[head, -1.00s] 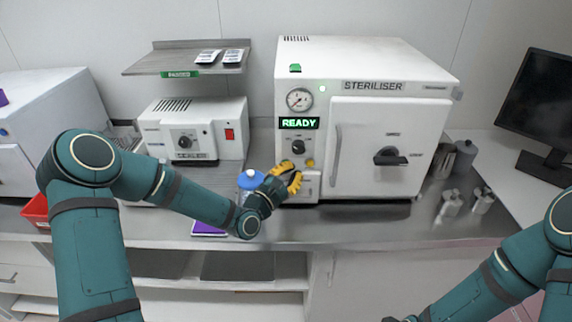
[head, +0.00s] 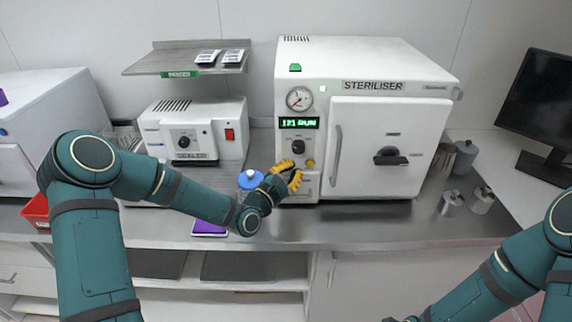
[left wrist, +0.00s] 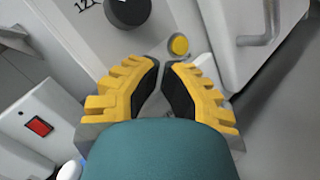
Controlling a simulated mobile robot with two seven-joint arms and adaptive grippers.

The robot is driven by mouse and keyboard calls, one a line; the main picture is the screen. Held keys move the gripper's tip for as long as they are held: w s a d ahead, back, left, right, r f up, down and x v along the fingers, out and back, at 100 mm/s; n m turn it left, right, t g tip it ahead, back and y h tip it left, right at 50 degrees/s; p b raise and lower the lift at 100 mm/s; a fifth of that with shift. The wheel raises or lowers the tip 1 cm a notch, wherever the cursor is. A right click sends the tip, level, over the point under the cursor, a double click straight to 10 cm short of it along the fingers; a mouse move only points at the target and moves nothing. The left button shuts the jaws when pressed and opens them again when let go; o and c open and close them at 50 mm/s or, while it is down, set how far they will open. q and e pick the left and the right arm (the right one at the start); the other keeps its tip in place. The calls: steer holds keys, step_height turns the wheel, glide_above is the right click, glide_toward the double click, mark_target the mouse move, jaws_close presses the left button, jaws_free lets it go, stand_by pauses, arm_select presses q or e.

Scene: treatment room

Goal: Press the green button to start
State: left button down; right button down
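The white steriliser (head: 432,140) stands on the counter, and its green display (head: 299,123) reads what looks like "121 RUN". My left gripper (head: 294,172) is at the lower front panel, below the black knob (head: 298,146). In the left wrist view its yellow fingers (left wrist: 162,64) are together at the tips with nothing between them. A yellow button (left wrist: 179,45) shows just past the tips. The green button is not visible; my fingers cover part of the panel, and I cannot tell whether they touch it. My right forearm is at lower right, its fingers out of frame.
A blue-capped bottle (head: 251,180) stands close beside my left wrist. A sealer (head: 207,145) with a red switch is to the left, under a shelf (head: 150,64). Metal canisters (head: 482,200) stand right of the steriliser. The front counter strip is mostly clear.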

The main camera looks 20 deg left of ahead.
arm_select(q)
steer(key=shift+s, duration=0.1)
steer(key=shift+s+d, duration=0.2)
steer(key=shift+s, duration=0.5)
steer(key=shift+s, duration=0.1)
steer(key=shift+s+d, duration=0.25)
steer(key=shift+s, duration=0.5)
steer(key=shift+s+d, duration=0.2)
steer(key=shift+s, duration=0.6)
steer(key=shift+s+d, duration=0.25)
steer(key=shift+s, duration=0.5)
